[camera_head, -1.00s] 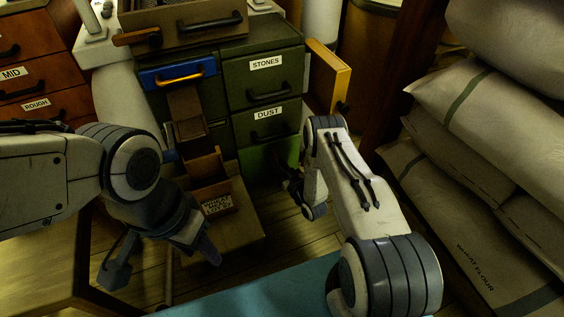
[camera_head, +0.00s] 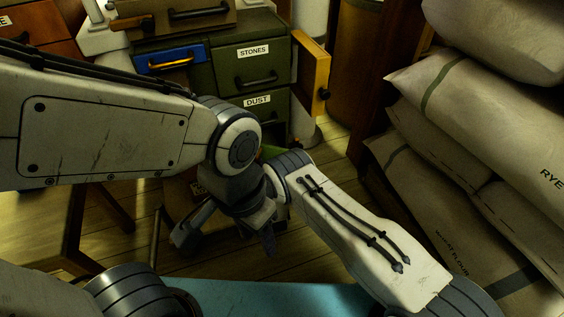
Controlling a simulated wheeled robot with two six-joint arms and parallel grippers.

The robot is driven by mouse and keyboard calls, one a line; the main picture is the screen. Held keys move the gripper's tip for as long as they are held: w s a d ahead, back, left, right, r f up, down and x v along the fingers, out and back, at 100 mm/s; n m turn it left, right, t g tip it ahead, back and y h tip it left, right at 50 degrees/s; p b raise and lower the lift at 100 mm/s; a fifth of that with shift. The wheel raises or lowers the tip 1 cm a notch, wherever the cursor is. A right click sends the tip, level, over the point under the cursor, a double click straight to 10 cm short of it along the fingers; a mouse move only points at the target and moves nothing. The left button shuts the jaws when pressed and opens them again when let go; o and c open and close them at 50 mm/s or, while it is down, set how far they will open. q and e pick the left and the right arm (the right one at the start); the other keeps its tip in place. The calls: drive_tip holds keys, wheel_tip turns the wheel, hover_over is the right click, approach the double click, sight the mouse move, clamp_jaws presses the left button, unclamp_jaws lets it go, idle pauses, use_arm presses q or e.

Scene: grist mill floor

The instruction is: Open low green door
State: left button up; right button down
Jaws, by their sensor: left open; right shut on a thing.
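A bright green strip of the low green door (camera_head: 271,152) shows below the DUST drawer of the dark green cabinet. The rest of the door is behind my arms, so its angle cannot be read. My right wrist (camera_head: 290,163) is right beside this strip. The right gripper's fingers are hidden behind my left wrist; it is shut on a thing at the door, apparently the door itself. My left gripper (camera_head: 226,238) is open and empty, with its fingers spread, above the floor in front of the cabinet.
Drawers labelled STONES (camera_head: 253,52) and DUST (camera_head: 257,100) are shut. A yellow door (camera_head: 317,78) stands open at the cabinet's right side. A blue drawer front (camera_head: 168,57) is at left. Stacked sacks (camera_head: 480,120) fill the right. My arms nearly cross, leaving little room between them.

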use_arm(q)
drive_tip(key=shift+d+r+p, duration=0.2)
drive_tip(key=shift+r+p, duration=0.4)
drive_tip(key=shift+r, duration=0.05)
use_arm(e)
drive_tip(key=shift+s+a, duration=1.7)
drive_tip(key=shift+a, duration=0.15)
